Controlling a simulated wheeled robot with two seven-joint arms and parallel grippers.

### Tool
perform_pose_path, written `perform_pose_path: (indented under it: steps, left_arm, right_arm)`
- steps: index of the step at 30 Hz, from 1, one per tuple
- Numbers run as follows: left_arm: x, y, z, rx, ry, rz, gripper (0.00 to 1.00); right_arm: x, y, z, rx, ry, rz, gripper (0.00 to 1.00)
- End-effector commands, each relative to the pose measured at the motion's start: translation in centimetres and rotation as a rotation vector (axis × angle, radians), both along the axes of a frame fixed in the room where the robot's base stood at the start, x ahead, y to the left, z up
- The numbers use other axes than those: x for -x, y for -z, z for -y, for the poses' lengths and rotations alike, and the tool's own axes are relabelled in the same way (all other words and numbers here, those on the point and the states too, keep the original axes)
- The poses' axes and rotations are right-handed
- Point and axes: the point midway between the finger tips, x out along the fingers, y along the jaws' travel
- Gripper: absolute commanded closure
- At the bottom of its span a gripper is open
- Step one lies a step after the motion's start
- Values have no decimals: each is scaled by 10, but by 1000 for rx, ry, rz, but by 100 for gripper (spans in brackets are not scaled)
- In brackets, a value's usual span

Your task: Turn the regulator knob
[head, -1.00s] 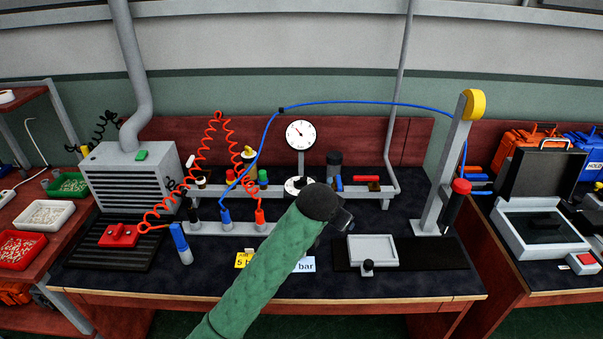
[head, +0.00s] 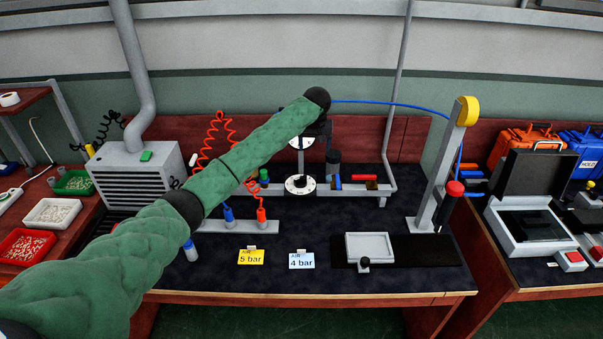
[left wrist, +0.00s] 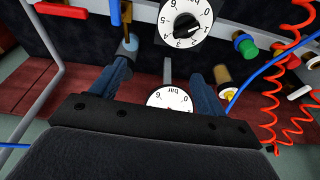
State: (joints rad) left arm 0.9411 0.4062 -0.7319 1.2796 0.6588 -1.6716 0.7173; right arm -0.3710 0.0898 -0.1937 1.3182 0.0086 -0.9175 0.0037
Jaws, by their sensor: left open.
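The regulator knob, a black knob on a white numbered dial (head: 300,185), sits on the grey rail at the middle of the bench. It also shows at the top of the left wrist view (left wrist: 187,20). My left gripper (head: 319,140) is above and behind it, in front of the round pressure gauge (head: 301,143), most of which it hides. In the left wrist view the open, empty fingers (left wrist: 160,70) are apart, with the gauge (left wrist: 170,98) low between them and the knob beyond their tips. My right gripper is not in view.
Yellow 5 bar (head: 251,257) and white 4 bar (head: 301,261) cards lie in front. The dark bench top between is clear.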

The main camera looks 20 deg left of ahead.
Motion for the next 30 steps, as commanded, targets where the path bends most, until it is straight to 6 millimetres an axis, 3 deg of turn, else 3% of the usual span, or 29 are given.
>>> perform_pose_path:
  steps: [3,6,12,20,30]
  left_arm:
    - [-2,32,-30,58,-245,-101,25]
    - [2,52,-41,96,-424,-159,25]
    - [7,65,-45,140,-651,-200,25]
    - [7,74,-46,149,-710,-203,25]
    - [8,119,-45,148,-707,-203,25]
  right_arm:
    - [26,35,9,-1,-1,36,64]
    - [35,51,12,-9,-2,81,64]
    - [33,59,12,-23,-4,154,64]
    - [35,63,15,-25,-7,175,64]
    - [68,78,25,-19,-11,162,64]
